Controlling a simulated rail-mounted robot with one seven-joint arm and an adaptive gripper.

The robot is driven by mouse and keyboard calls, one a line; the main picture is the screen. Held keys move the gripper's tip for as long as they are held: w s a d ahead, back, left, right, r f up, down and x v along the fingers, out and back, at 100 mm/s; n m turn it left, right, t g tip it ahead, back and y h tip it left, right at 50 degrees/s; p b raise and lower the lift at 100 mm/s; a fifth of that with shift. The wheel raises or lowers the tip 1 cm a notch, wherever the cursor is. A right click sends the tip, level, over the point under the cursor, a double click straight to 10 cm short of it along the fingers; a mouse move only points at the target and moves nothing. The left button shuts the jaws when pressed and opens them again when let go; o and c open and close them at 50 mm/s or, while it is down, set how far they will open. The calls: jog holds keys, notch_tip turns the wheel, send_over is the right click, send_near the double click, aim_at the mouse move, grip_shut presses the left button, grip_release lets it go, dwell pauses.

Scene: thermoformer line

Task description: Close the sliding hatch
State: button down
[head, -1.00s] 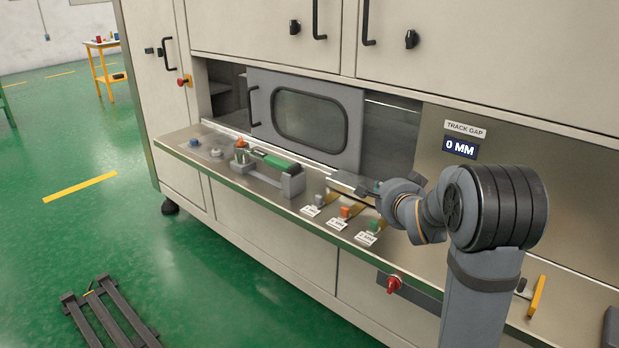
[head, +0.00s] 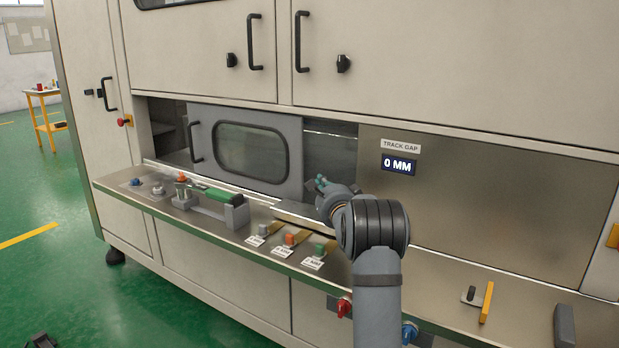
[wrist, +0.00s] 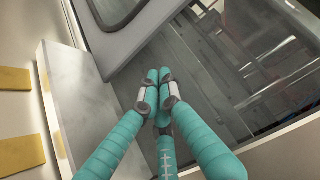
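The sliding hatch (head: 200,150) is a grey panel with a dark rounded window and a black handle (head: 195,142) on its left edge. It stands partway along its opening, with dark gaps on both sides. In the wrist view its grey frame (wrist: 145,42) crosses the top. My gripper (head: 322,183) is in front of the right gap, to the right of the hatch's right edge. In the wrist view my gripper's teal fingers (wrist: 160,78) are drawn together with nothing visible between them. The tips appear close to the hatch's edge; I cannot tell whether they touch.
A steel ledge (head: 128,196) runs below the opening. It bears a green-handled tool in a holder (head: 236,214) and several labelled small blocks. A "TRACK GAP" display (head: 399,165) reads 0 MM. Red (head: 344,306) and blue (head: 409,331) knobs are on the front.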

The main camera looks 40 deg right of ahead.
jog(key=shift+w+a, duration=0.3)
jog(key=shift+w, duration=0.65)
jog(key=shift+w+a, duration=0.25)
jog(key=shift+w, duration=0.65)
